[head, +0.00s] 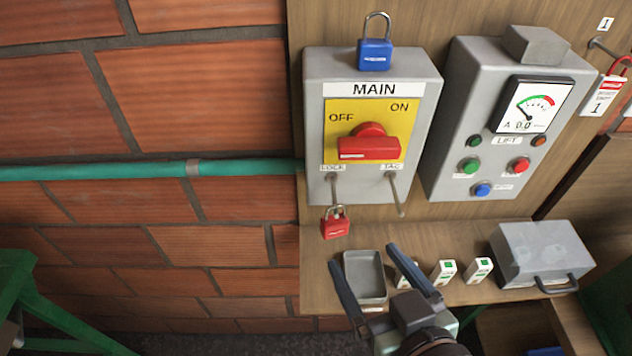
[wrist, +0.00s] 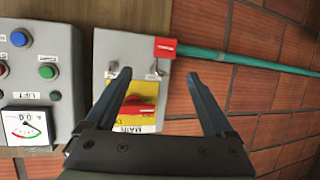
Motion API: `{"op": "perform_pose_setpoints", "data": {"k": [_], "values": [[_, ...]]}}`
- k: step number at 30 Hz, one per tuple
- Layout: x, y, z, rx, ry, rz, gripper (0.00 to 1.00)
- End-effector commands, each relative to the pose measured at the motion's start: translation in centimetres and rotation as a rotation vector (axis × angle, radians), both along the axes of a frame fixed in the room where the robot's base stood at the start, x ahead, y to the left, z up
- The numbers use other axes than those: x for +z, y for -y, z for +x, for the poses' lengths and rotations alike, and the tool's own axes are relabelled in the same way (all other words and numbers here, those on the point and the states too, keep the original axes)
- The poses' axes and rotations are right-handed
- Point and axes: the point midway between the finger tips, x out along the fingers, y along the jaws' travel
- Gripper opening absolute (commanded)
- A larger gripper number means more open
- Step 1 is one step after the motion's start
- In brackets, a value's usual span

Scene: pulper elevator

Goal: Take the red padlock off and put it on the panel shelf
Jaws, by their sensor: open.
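The red padlock (head: 335,223) hangs by its shackle from the peg labelled LOCK under the MAIN switch box (head: 316,110). It also shows in the wrist view (wrist: 179,48), near the upper middle between the finger lines. The red rotary handle (head: 369,146) points sideways on its yellow plate. The panel shelf (head: 425,240) is the wooden ledge below the boxes. My gripper (head: 388,268) is open and empty, in front of the shelf and lower right of the padlock in the head view. Its fingers are apart from the padlock. In the wrist view the gripper (wrist: 165,85) spans the switch box.
A grey tray (head: 364,262), several small white-green items (head: 444,271) and a grey case (head: 541,254) stand on the shelf. A blue padlock (head: 375,52) stands atop the switch box. A bare peg (head: 396,195) sticks out at TAG. A teal pipe (head: 120,171) crosses the brick wall.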

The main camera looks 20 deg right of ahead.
Motion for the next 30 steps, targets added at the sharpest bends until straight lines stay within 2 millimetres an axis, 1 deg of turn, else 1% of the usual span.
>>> {"op": "perform_pose_setpoints", "data": {"k": [1, 5, 8, 14, 16, 18, 21, 30], "values": [[0.7, 0.0, -0.5, 0.001, -0.014, 0.008, 0.88], [0.4, -0.1, -0.9, 0.006, -0.028, 0.014, 0.88], [-0.3, -0.1, -0.5, 0.009, -0.027, 0.015, 0.88], [-1.3, -0.1, 1.4, 0.010, -0.024, 0.012, 0.88], [-1.0, -0.2, 2.5, 0.011, -0.030, 0.020, 0.88], [-1.5, -0.2, 3.8, 0.011, -0.030, 0.019, 0.88], [-2.0, -0.1, 5.1, 0.009, -0.030, 0.018, 0.88], [-2.8, -0.2, 7.1, 0.009, -0.030, 0.018, 0.88]]}}
